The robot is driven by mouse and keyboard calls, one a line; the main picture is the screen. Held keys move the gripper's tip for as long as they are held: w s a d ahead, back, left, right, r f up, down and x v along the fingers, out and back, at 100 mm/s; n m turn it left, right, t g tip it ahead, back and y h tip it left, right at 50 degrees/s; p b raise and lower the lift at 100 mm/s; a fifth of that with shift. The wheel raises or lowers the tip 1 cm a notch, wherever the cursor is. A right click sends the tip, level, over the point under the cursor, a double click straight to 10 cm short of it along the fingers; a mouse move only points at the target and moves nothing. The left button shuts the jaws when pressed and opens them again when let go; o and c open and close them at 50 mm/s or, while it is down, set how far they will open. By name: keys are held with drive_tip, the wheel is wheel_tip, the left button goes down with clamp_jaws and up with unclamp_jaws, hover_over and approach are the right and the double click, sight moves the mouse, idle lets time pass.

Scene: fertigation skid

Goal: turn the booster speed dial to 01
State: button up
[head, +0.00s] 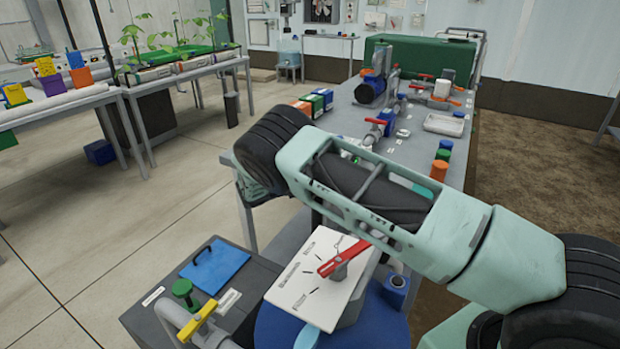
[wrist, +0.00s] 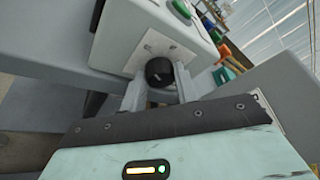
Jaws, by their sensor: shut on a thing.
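The booster speed dial is a round black knob (wrist: 158,69) with a light pointer mark, on a pale plate (wrist: 148,50) on the face of a grey box (wrist: 112,35) in the wrist view. My gripper (wrist: 158,82) has one finger on each side of the knob and is shut on it. The numbers around the dial are too small or hidden to read. In the head view my arm crosses the bench, and the dial and my gripper are hidden behind it.
A green button (wrist: 181,8) sits on the same box. In the head view, a red lever (head: 343,258) stands on a white panel near my arm. The grey bench (head: 425,150) holds valves and jars.

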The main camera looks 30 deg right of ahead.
drive_tip(key=o, duration=1)
drive_tip(key=shift+a, duration=0.15)
drive_tip(key=b+v, duration=0.2)
drive_tip(key=v, duration=1.5)
drive_tip(key=shift+s+a, duration=0.1)
